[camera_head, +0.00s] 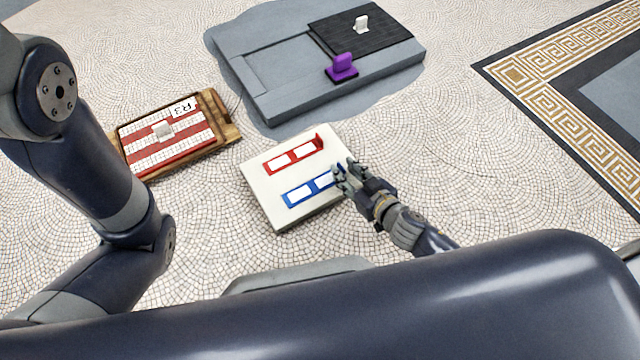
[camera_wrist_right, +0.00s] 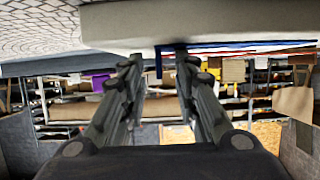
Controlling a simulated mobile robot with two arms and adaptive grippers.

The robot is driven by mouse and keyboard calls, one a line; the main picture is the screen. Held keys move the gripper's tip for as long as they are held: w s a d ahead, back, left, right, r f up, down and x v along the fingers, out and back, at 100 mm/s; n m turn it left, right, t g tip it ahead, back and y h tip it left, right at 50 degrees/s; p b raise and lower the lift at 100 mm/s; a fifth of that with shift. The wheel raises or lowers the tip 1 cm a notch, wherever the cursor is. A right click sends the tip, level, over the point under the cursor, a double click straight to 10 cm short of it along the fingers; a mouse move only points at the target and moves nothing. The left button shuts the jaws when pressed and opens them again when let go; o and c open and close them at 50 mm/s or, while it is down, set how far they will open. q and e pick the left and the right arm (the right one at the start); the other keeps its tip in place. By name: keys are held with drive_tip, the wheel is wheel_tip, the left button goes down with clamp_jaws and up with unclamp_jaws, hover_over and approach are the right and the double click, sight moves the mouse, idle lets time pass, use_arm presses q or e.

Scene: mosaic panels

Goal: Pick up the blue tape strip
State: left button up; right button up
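The blue tape strip (camera_head: 311,187) lies on a white board (camera_head: 262,188), with two white panels on it. Its right end is hidden behind my right gripper (camera_head: 345,179). In the right wrist view, the strip's blue edge (camera_wrist_right: 240,48) runs along the board, and its upright blue tab (camera_wrist_right: 158,63) shows in the gap between the fingers of my right gripper (camera_wrist_right: 158,58). The fingers are apart, with visible room around the tab. My left arm shows at the left of the head view; its gripper is out of view.
A similar red strip (camera_head: 293,154) with a raised end tab lies beside the blue one. A wooden tray (camera_head: 229,133) with a red and white panel is at left. A grey slab (camera_head: 272,110) behind carries a purple handled block (camera_head: 342,68) and a black panel (camera_head: 388,43).

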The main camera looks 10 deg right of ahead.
clamp_jaws()
drive_tip(key=shift+r, duration=0.15)
